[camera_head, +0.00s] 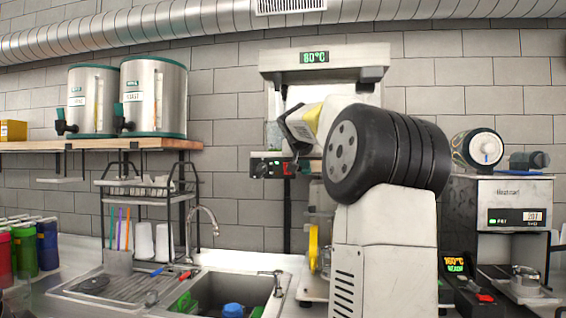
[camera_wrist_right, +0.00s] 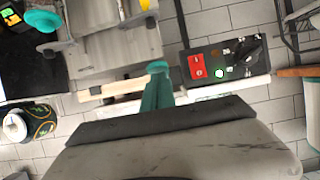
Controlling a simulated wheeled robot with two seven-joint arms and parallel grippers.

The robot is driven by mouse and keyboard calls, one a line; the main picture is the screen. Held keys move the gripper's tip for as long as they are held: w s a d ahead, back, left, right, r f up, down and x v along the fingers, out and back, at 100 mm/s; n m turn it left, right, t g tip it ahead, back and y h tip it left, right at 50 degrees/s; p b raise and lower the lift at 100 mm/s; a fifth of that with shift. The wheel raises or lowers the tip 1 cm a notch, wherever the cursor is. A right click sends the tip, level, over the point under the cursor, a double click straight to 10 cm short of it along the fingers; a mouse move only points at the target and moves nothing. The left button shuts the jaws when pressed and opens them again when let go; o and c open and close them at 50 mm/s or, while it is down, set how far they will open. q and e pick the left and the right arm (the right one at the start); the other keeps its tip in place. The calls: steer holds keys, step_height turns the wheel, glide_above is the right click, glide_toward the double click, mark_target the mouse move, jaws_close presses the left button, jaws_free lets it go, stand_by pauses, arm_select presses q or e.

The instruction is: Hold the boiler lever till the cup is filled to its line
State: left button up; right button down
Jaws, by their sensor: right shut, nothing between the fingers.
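The boiler (camera_head: 300,62) stands at centre, its display reading 80°C; my right arm covers much of its front. My right gripper (camera_wrist_right: 157,92) is shut and empty. In the wrist view its narrow teal fingers end at a rounded teal knob (camera_wrist_right: 158,66), which looks like the lever's end; I cannot tell whether they touch. In the head view the fingers are not clear beside the boiler's control box (camera_head: 268,168). That box, with its red switch, also shows in the wrist view (camera_wrist_right: 214,66). I cannot make out the cup or its fill line. My left gripper is not in view.
A sink (camera_head: 235,290) with a tall tap lies below, left of my arm. A drying rack (camera_head: 145,190) stands behind it. Two steel dispensers (camera_head: 155,95) sit on the left shelf. A machine with a display (camera_head: 515,215) stands at right.

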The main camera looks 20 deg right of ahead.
steer(key=shift+r, duration=0.75)
